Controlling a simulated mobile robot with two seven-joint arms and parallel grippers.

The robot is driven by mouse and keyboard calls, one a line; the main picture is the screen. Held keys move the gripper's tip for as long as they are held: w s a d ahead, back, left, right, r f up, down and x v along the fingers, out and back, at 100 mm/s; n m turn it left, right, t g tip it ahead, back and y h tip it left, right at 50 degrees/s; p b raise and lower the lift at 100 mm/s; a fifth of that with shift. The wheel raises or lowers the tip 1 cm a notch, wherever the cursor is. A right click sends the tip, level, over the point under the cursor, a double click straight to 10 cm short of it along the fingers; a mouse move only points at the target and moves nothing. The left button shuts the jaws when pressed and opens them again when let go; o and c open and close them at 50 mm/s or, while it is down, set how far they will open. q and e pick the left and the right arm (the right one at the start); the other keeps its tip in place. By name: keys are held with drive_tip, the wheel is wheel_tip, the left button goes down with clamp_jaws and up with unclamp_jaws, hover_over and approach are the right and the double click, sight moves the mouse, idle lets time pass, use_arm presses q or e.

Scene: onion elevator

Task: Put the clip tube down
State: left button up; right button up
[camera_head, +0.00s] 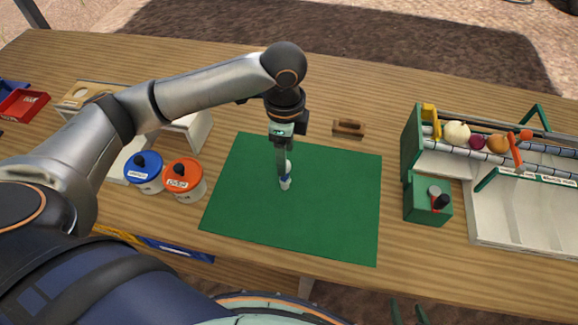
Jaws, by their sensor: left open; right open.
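A small white and blue tube (285,183), which looks like the clip tube, is near the middle of the green mat (335,220). It appears upright, with its lower end at the mat. My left gripper (284,172) points down right at the tube, and its fingers hide part of the tube's upper end. The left gripper is open. I cannot tell whether a finger still touches the tube. The tips of my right gripper (409,310) show at the bottom edge, apart, open and empty, away from the mat.
A blue-lidded pot (145,167) and an orange-lidded pot (184,177) stand left of the mat. A wooden block (349,128) lies behind it. A green box (427,205) and a rack with round vegetables (457,132) stand right. Most of the mat is free.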

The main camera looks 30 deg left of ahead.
sight(285, 179)
use_arm(q)
wheel_tip(285, 179, down, 5)
drive_tip(key=shift+s+r, duration=0.15)
drive_tip(key=shift+r, duration=0.05)
drive_tip(key=shift+w+a+f+b, duration=0.1)
drive_tip(key=shift+f+b, duration=0.05)
drive_tip(key=shift+f, duration=1.35)
drive_tip(key=shift+w+f+b, duration=0.1)
drive_tip(key=shift+f+b, duration=0.05)
drive_tip(key=shift+f, duration=1.3)
drive_tip(key=shift+c, duration=0.3)
clamp_jaws()
